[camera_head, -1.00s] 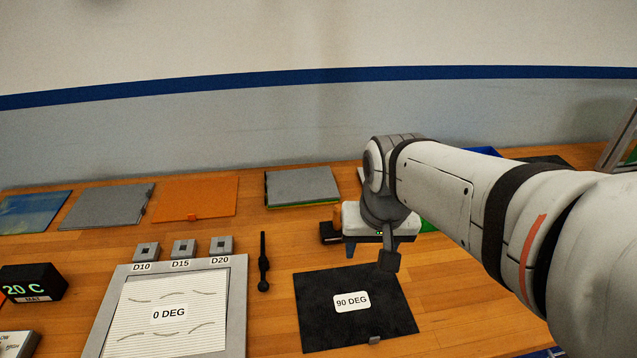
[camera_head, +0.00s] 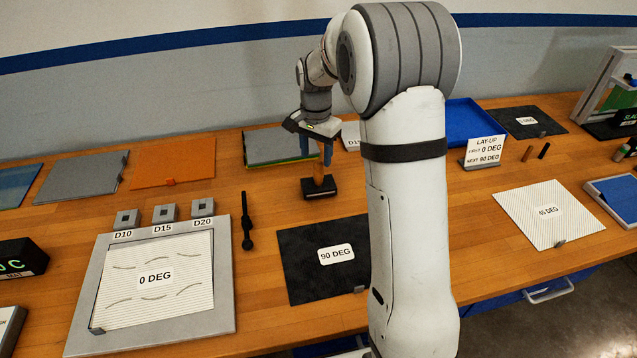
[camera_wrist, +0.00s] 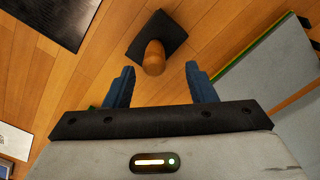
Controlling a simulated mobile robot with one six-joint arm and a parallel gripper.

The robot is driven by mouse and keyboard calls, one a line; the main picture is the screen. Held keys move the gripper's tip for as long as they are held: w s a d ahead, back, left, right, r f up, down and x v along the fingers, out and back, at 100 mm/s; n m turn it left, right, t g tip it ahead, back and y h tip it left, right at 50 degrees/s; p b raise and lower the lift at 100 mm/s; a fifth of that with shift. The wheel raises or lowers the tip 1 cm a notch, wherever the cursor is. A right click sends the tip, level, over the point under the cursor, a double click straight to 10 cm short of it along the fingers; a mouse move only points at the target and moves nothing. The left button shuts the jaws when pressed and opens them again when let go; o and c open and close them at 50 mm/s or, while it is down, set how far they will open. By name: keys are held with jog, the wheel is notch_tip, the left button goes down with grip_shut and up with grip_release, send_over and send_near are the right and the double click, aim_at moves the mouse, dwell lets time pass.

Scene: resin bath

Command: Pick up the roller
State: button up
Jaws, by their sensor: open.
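What looks like the roller shows as a round wooden handle (camera_wrist: 154,57) standing up from a square black base (camera_wrist: 172,32). In the head view the handle (camera_head: 320,172) rises from the same black base (camera_head: 320,190) near the back of the bench. My gripper (camera_head: 319,160) points down just above it, with blue fingers apart. In the wrist view my gripper (camera_wrist: 160,72) is open and empty. The handle's end lies roughly between the fingertips, a little beyond them, apart from both. The roller's lower part is hidden.
A grey plate stack (camera_head: 270,143) lies close behind and left of the base. The black 90 DEG sheet (camera_head: 300,262) lies in front. A dark slim tool (camera_head: 247,222) lies to the left. A small sign (camera_head: 350,137) stands at right, partly behind my arm.

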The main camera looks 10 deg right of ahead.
aim_at(318, 175)
jog(key=f, duration=0.2)
jog(key=f+p, duration=0.1)
jog(key=f, duration=0.4)
jog(key=shift+s+d+f, duration=0.25)
jog(key=shift+f, duration=0.05)
jog(key=shift+c, duration=0.5)
grip_shut()
